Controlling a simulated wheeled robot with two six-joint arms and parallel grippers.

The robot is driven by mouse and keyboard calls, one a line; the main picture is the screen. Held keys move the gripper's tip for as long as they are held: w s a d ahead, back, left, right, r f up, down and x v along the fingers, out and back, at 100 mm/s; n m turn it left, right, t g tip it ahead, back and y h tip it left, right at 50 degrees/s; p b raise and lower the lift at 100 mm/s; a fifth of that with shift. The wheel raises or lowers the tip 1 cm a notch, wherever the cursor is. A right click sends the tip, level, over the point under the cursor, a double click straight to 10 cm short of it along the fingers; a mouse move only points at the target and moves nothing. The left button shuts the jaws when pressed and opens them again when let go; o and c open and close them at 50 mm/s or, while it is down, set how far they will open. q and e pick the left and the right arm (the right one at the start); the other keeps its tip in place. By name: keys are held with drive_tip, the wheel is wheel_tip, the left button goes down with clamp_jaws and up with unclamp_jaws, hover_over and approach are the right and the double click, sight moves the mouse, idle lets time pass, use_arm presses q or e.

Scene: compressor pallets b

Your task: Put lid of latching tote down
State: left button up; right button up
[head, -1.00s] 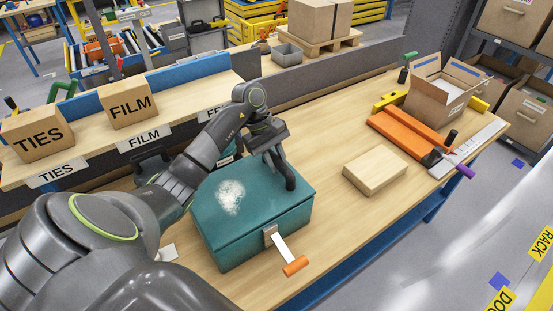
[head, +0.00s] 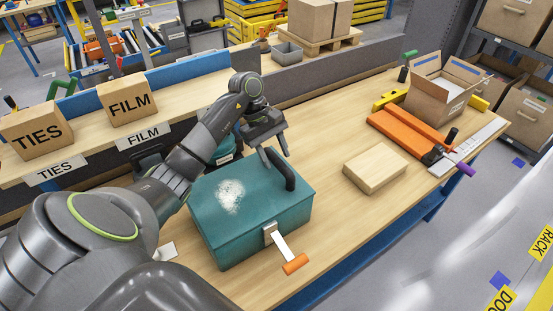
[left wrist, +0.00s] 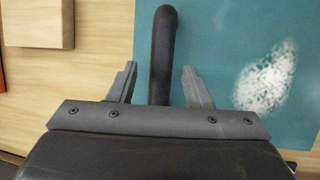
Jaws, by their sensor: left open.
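The teal latching tote (head: 255,230) stands on the wooden bench. Its lid (head: 220,198) lies down flat on the body and has a white scuffed patch. A black handle (head: 282,170) arches up from the lid. The front latch (head: 282,245) hangs outward with its orange tab. In the left wrist view, the open left gripper (left wrist: 158,85) has one finger on each side of the handle (left wrist: 163,45). My right gripper is not in view.
A small cardboard box (head: 375,168) lies to the tote's right. Beyond it are an orange tool (head: 405,133) and an open carton (head: 440,90). TIES (head: 38,135) and FILM (head: 127,103) boxes stand on the shelf at left. Bench is bare between tote and small box.

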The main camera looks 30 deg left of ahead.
use_arm(q)
drive_tip(key=b+v, duration=0.1)
drive_tip(key=v, duration=0.2)
drive_tip(key=shift+a+r, duration=0.25)
drive_tip(key=p+v, duration=0.4)
drive_tip(key=v, duration=0.2)
drive_tip(key=shift+r, duration=0.3)
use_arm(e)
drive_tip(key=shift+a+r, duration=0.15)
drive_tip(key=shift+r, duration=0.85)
use_arm(q)
drive_tip(key=shift+f, duration=0.1)
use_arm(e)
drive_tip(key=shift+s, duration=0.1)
